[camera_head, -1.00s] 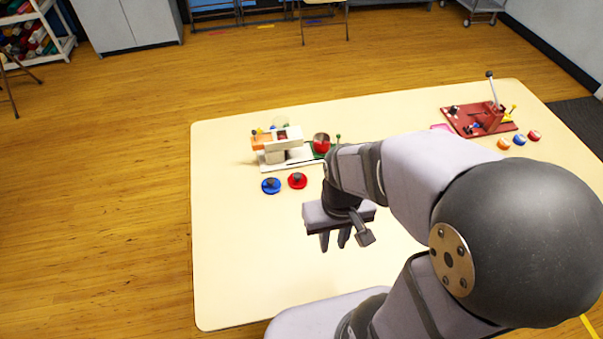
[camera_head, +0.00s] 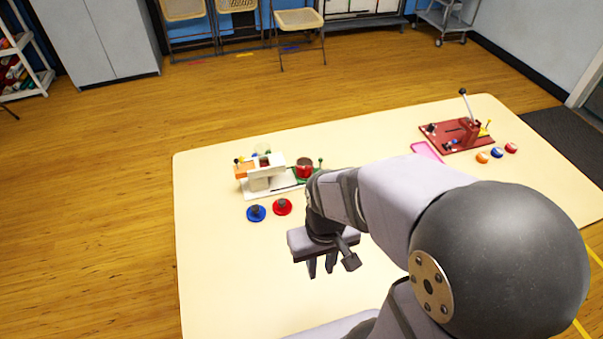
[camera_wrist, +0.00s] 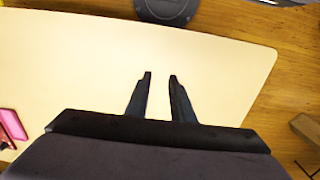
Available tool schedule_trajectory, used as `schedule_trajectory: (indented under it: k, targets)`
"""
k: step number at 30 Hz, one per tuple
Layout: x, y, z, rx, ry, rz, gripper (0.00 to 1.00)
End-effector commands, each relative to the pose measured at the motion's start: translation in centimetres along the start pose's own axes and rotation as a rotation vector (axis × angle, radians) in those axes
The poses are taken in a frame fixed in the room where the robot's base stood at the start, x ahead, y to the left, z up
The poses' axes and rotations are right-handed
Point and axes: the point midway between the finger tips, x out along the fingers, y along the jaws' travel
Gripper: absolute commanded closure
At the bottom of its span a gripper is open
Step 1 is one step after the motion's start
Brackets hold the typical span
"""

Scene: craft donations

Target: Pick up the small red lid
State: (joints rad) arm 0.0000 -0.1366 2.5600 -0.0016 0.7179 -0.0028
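The small red lid (camera_head: 282,207), a flat red disc with a dark knob, lies on the cream table in the head view. A similar blue lid (camera_head: 256,213) lies just to its left. My gripper (camera_head: 321,268) is above the table, below and to the right of the red lid in the picture, and apart from it. In the wrist view, my gripper's two fingers (camera_wrist: 160,77) are parted with only bare table between them. The red lid does not show in the wrist view.
Behind the lids stands a white and orange device (camera_head: 265,175) beside a red cylinder on a green base (camera_head: 305,171). A red lever press (camera_head: 458,135), a pink tray (camera_head: 427,151) and several small coloured discs (camera_head: 497,153) are at the far right. The table's front left (camera_head: 225,290) is clear.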

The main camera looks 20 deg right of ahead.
Motion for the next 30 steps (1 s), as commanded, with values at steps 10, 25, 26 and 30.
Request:
schedule_trajectory:
  k: [10, 25, 26, 30]
  targets:
    - [0.0, 0.0, 0.0, 0.0, 0.0, 0.0, 0.78]
    - [0.0, 0.0, 0.0, 0.0, 0.0, 0.0, 0.44]
    - [0.1, 0.0, 0.0, 0.0, 0.0, 0.0, 0.44]
    - [1.2, -0.2, 0.1, -0.007, -0.007, 0.0, 0.44]
